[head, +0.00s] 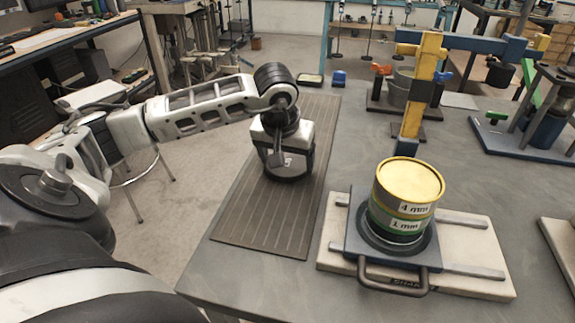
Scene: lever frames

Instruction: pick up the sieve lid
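The sieve lid (411,179) is the round yellow top of a sieve stack (398,215) on the shaker at the right of the head view. The stack is upright, with a band labelled "4 mm" above one labelled "1 mm". My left gripper (287,165) hangs over the ribbed dark mat, left of the stack and clear of it. It is seen from above and behind, and its fingertips are hidden, so its opening cannot be told. My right gripper is not in view.
The shaker base (470,275) has a dark handle (393,281) at its front. A yellow and blue lever frame (424,85) rises behind the stack. The ribbed mat (270,215) lies flat along the table's left edge. Bare grey table shows beyond the mat.

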